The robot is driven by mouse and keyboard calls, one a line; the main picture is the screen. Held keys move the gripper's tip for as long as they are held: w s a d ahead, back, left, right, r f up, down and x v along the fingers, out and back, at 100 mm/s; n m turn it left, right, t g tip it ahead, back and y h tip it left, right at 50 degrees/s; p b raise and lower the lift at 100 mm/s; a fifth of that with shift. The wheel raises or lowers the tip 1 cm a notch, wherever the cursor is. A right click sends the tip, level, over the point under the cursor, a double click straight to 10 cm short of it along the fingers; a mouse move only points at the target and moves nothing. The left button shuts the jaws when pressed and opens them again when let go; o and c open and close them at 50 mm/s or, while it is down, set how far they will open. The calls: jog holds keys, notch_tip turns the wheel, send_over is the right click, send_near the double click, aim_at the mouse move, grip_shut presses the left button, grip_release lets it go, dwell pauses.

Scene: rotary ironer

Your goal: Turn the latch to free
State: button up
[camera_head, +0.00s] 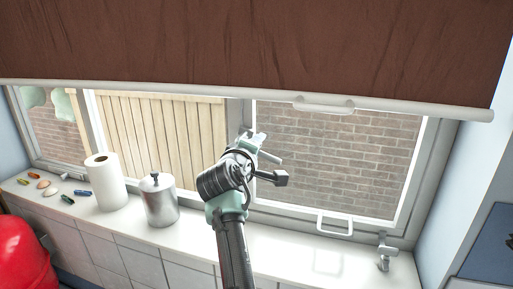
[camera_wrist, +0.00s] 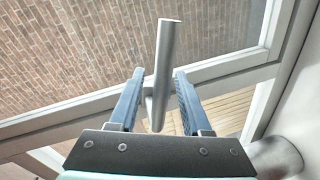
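The latch looks to be the grey round bar (camera_wrist: 166,55) in the wrist view. It is fixed by a short stem to the white window frame (camera_wrist: 225,66). My gripper (camera_wrist: 159,72) has its two fingers on either side of the bar, with a gap visible at both sides, so it is open around it and not closed on it. In the head view my gripper (camera_head: 262,142) is at the upright bar between the window panes. It hides most of the latch there, and I cannot make out the latch's angle in that view.
A brown blind (camera_head: 250,40) hangs above, its white bottom rail (camera_head: 200,89) over the window. On the white sill (camera_head: 290,245) stand a paper roll (camera_head: 104,181), a metal canister (camera_head: 158,200) and several small coloured objects. A white pull handle (camera_head: 335,225) and a bracket (camera_head: 385,252) are at the lower right.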

jog(key=shift+s, duration=0.1)
jog(key=b+v, duration=0.5)
jog(key=v, duration=0.8)
jog(key=shift+b, duration=0.3)
jog(key=s+d+r+m+t+y+b, duration=0.1)
jog(key=s+r+m+t+y+b, duration=0.1)
jog(key=s+r+m+t, duration=0.3)
jog(key=s+d+r+m+t+y+b, duration=0.1)
jog(key=s+r+m+t, duration=0.5)
jog(key=s+r, duration=0.6)
jog(key=s+t+y, duration=0.1)
jog(key=s, duration=0.6)
jog(key=shift+d+m+b, duration=0.2)
jog(key=shift+m+b, duration=0.1)
jog(key=shift+b, duration=0.05)
jog(key=shift+w+r, duration=0.1)
jog(key=shift+c, duration=0.2)
